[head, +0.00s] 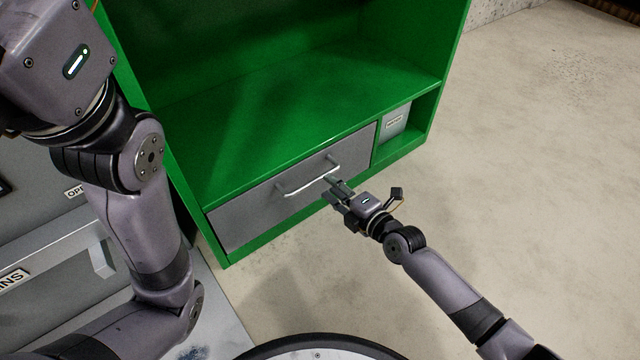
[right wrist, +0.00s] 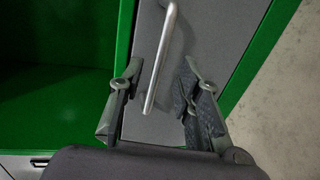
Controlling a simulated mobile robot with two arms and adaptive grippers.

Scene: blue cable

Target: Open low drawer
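The low drawer (head: 240,222) is a grey front at the bottom of the green cabinet, and it looks shut. Its metal bar handle (head: 312,181) runs along the front. My right gripper (head: 335,188) is at the right end of the handle. In the right wrist view the handle (right wrist: 163,60) reaches between the two spread fingers of my right gripper (right wrist: 160,90), with gaps at both sides. The drawer front (right wrist: 210,35) lies behind it. My left arm fills the left of the head view; its gripper is out of frame.
The green cabinet (head: 300,90) has an open shelf above the drawer and a small cubby with a grey labelled box (head: 394,122) at right. Grey units with a handle (head: 100,258) stand at left. The concrete floor (head: 530,150) at right is clear.

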